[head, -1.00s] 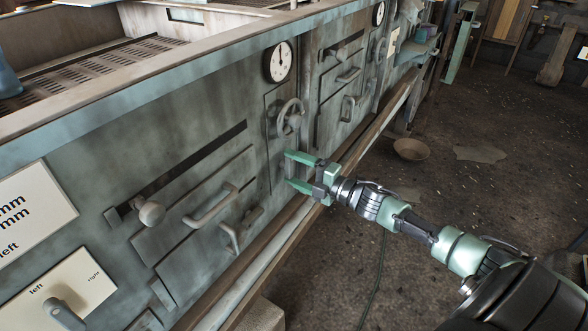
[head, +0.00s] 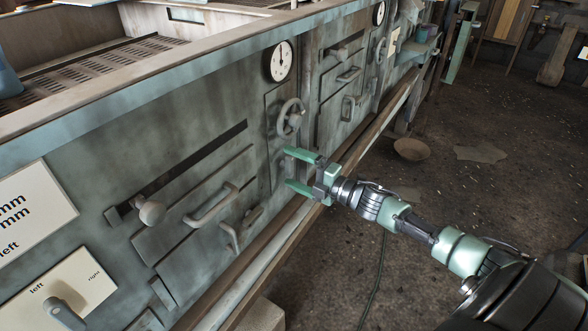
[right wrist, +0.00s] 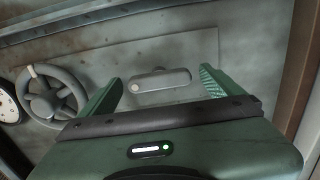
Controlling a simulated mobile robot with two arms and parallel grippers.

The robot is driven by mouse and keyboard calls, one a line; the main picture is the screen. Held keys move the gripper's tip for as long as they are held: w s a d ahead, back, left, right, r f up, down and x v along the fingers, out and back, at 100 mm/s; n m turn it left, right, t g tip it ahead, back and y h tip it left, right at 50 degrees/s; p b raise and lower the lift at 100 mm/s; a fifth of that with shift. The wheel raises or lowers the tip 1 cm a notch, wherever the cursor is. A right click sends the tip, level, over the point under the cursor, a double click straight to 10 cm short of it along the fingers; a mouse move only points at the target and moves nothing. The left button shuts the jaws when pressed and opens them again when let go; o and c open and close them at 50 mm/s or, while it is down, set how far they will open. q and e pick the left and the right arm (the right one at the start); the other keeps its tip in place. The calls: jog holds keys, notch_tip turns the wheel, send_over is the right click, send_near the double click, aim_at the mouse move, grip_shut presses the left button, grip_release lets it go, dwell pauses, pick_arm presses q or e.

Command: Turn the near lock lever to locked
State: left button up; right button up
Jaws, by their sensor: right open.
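A grey lever (right wrist: 160,86) with a pale round spot at its left end lies between my right fingers in the right wrist view; it looks like the near lock lever. In the head view it is too small and dark to make out. My right gripper (head: 288,168) is open at the drive's front panel, just below the handwheel (head: 290,117). In the right wrist view one finger is on each side of the lever, with visible gaps, so no grip shows. My left gripper is not in view.
The handwheel is close to the left finger in the right wrist view (right wrist: 52,95). A dial (head: 279,62) is above it. A knob (head: 151,211) and a bar handle (head: 211,204) stick out further left. A rail (head: 262,250) runs along the panel's foot.

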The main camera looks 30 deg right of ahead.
jog(key=shift+s+d, duration=0.15)
jog(key=shift+s, duration=0.15)
pick_arm(q)
jog(key=shift+s+a+f+p, duration=0.1)
jog(key=shift+s+f+p, duration=0.1)
jog(key=shift+s+f, duration=0.25)
jog(key=shift+s+f+p, duration=0.2)
jog(key=shift+f, duration=0.35)
pick_arm(e)
jog(key=v, duration=0.7)
